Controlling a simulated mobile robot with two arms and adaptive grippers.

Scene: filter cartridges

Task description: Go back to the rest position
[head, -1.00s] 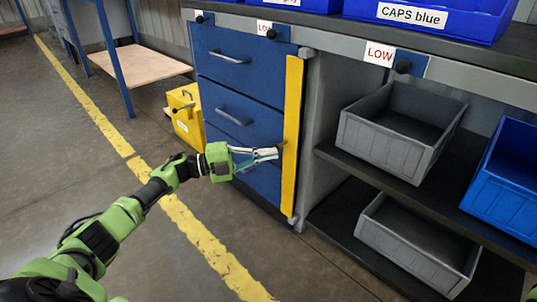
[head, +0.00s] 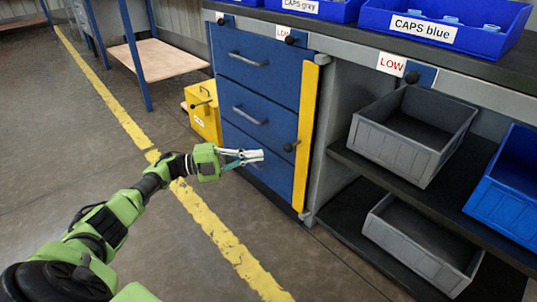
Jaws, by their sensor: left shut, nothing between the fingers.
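My left gripper (head: 256,156) is shut and empty. It is in front of the blue drawer cabinet (head: 253,93), left of the yellow vertical bar (head: 305,135) on the cabinet's right edge. The left arm reaches in from the lower left above the floor. My right gripper is not in view.
Grey bins (head: 413,133) and a blue bin (head: 508,188) stand on the shelves at right. A blue tray labelled CAPS blue (head: 450,28) is on the worktop. A yellow box (head: 203,110) stands left of the cabinet. The floor (head: 90,150) at left is clear.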

